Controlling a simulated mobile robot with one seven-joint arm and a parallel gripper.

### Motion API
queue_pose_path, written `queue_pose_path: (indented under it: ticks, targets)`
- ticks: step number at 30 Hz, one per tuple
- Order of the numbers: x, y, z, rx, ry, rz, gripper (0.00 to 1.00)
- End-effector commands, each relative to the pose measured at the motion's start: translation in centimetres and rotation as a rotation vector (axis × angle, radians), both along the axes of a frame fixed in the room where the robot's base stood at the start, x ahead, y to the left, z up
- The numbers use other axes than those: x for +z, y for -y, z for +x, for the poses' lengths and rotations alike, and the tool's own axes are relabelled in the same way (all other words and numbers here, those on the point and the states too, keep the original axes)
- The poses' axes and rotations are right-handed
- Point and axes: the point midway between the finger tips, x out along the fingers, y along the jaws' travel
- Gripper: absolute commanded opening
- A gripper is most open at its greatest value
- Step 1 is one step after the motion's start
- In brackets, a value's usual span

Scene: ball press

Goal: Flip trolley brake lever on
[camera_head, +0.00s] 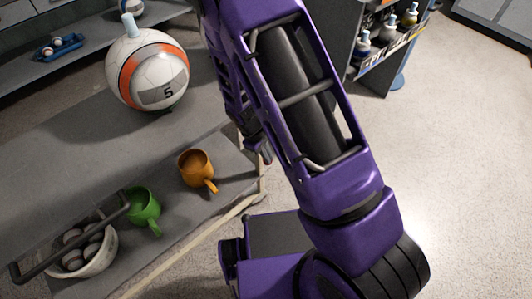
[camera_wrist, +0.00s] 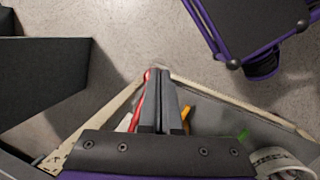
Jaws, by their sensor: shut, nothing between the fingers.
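The grey trolley (camera_head: 75,150) fills the left of the head view, with a dark handle bar (camera_head: 75,240) at its front left. In the wrist view, its pale edge rails (camera_wrist: 235,98) meet at a corner near my fingertips. My gripper (camera_wrist: 158,80) is shut and empty, pointing at that corner. A thin red piece (camera_wrist: 143,95), possibly the brake lever, shows just left of the fingers. I cannot tell whether they touch it. In the head view, my arm hides most of the corner, and I cannot make out the lever there.
On the trolley are a numbered ball (camera_head: 150,70), an orange mug (camera_head: 194,165), a green mug (camera_head: 143,205) and a white bowl (camera_head: 100,262) of balls. A dark rack with bottles (camera_head: 388,45) stands at the back right. The floor at right (camera_head: 460,150) is clear.

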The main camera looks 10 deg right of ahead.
Motion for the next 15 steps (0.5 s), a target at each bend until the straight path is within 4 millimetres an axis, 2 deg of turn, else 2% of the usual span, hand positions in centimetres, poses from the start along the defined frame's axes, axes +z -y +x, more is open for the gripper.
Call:
queue_pose_path:
  ticks: [6,15]
  targets:
    - [-1.2,0.0,0.0,0.001,0.0,0.0,0.0]
    - [-1.6,0.0,0.0,0.001,0.0,0.0,0.0]
